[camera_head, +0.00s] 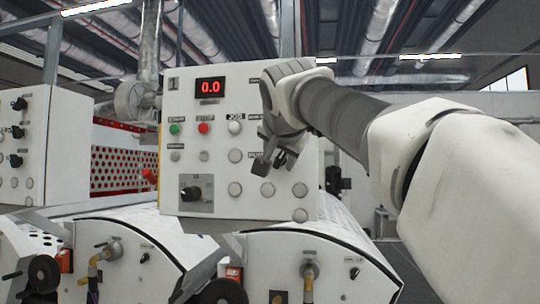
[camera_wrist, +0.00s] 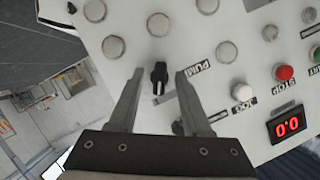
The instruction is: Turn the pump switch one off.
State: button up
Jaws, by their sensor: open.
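The pump switch (camera_wrist: 158,74) is a small black knob on the white control panel (camera_wrist: 110,20), beside a label reading "PUM" with the rest hidden. In the wrist view my gripper (camera_wrist: 160,73) is open, with one finger on each side of the knob and visible gaps to it. Whether the fingertips reach the panel face is unclear. In the head view my gripper (camera_head: 274,162) is in front of the panel's right side and hides the switch.
The panel carries a red 0.0 display (camera_head: 210,87), a green button (camera_head: 174,129), a red stop button (camera_head: 203,128), a white jog button (camera_head: 235,127) and a larger black rotary knob (camera_head: 190,193). Another control box (camera_head: 65,150) stands at the left. White roller covers (camera_head: 310,262) lie below.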

jog(key=shift+w+f, duration=0.1)
jog(key=shift+w, duration=0.05)
grip_shut()
dwell(0.6)
jog(key=shift+n+h+p, duration=0.5)
jog(key=shift+n+p, duration=0.1)
jog(key=shift+p, duration=0.05)
jog(key=shift+a+r+n+g+h+p, duration=0.1)
jog(key=shift+n+g+h+p, duration=0.15)
jog(key=shift+n+h+p, duration=0.25)
jog(key=shift+a+r+n+g+h+p, duration=0.1)
jog(key=shift+n+g+h+p, duration=0.2)
jog(key=shift+n, duration=0.4)
jog(key=n+h+p, duration=0.1)
jog(key=n+h, duration=0.1)
jog(key=n, duration=0.2)
jog(key=shift+f+h, duration=0.15)
jog(key=shift+h, duration=0.25)
jog(key=shift+n, duration=0.3)
